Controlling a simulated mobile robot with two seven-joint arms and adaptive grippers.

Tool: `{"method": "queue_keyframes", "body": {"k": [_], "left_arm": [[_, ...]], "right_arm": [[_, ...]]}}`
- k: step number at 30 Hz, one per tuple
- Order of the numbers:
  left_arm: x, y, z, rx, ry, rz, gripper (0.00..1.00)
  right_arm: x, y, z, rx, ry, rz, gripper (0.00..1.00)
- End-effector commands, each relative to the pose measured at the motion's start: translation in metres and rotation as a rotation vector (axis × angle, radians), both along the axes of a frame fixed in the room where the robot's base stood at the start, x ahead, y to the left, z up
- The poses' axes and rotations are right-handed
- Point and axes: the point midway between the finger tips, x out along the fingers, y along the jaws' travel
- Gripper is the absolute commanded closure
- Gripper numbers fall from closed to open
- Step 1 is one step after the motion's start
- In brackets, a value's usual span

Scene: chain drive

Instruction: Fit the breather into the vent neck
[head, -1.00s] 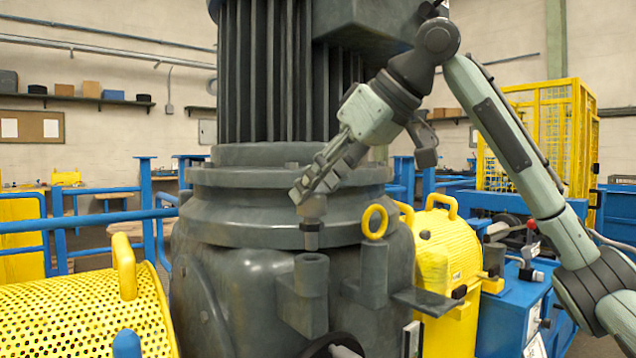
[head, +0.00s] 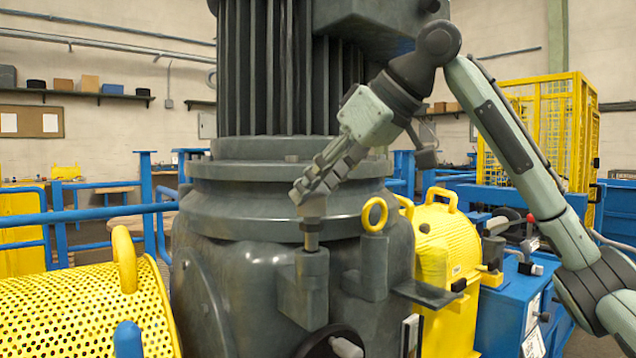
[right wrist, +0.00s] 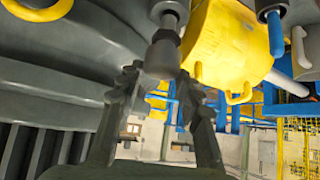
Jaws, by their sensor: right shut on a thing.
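The breather (head: 312,208) is a small grey-brown plug with a wider cap and a narrow stem pointing down. My right gripper (head: 306,190) is shut on its cap and comes in from the upper right. The vent neck (head: 312,272) is a dark upright boss on the front of the grey gear housing. The stem stands upright over the neck, its lower end at the neck's rim; whether it has entered the bore is hidden. In the right wrist view the breather (right wrist: 162,56) sits between the fingertips, in line with the neck (right wrist: 170,10). My left gripper is not in view.
A yellow lifting eye (head: 375,215) stands on a boss just right of the neck. The finned motor (head: 270,70) rises behind my gripper. A dark handwheel (head: 325,343) sits below. Yellow perforated guard (head: 70,310) is at left, a yellow cover (head: 440,245) at right.

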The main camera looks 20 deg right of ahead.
Motion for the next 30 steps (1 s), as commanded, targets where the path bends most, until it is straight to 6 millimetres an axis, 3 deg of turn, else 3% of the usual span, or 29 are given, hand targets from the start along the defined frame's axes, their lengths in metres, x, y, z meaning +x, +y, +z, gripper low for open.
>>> {"method": "queue_keyframes", "body": {"k": [30], "left_arm": [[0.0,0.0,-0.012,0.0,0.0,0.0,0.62]], "right_arm": [[0.0,0.0,-0.026,0.0,0.0,0.0,0.94]]}}
